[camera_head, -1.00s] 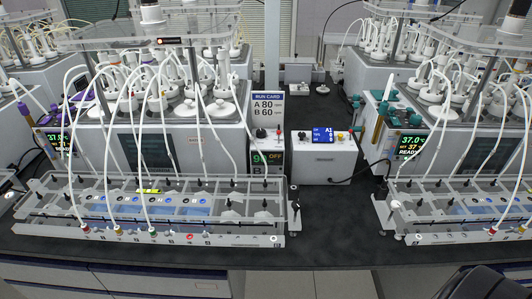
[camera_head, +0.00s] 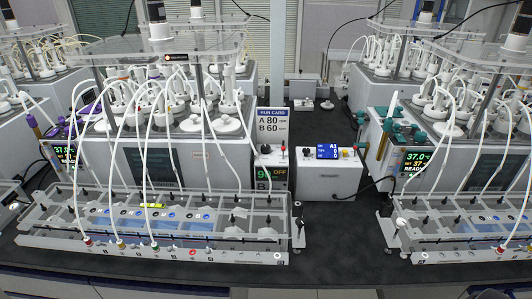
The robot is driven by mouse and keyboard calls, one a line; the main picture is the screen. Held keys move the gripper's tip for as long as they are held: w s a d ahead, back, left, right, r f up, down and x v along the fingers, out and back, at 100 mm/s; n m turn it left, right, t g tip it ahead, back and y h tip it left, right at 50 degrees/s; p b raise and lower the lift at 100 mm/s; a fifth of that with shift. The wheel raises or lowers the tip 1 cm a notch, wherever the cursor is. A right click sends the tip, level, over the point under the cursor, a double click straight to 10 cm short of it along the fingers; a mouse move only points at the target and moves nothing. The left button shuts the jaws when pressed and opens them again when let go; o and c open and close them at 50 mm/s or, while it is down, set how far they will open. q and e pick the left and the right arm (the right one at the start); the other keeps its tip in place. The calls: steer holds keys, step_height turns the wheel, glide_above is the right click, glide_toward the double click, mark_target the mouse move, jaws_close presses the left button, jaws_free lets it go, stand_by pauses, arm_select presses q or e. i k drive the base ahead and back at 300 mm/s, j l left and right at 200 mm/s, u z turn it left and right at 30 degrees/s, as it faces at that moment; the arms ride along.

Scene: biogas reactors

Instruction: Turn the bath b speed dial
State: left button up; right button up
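The bath b control box (camera_head: 273,172) stands on the dark bench near the middle of the head view, at the right end of the left bath. A black round dial (camera_head: 265,149) sits on its top, with a small red-tipped switch (camera_head: 283,150) to its right. Its green and orange display (camera_head: 270,174) seems to read 90 OFF, with a letter B below, partly hidden by the bath frame. The run card (camera_head: 272,122) behind it reads A 80, B 60 rpm. Neither of my grippers shows in the view.
A white box with a blue A1 screen (camera_head: 327,151) stands just right of the control box. A clamp post (camera_head: 298,222) stands beside the left bath.

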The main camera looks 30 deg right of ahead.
mark_target(265, 149)
steer(key=k+l+u, duration=0.15)
steer(key=l, duration=0.2)
steer(key=l+u, duration=0.15)
steer(key=l, duration=0.2)
steer(key=k+l+u, duration=0.15)
steer(key=l, duration=0.15)
steer(key=k+l+u, duration=0.15)
steer(key=l, duration=0.15)
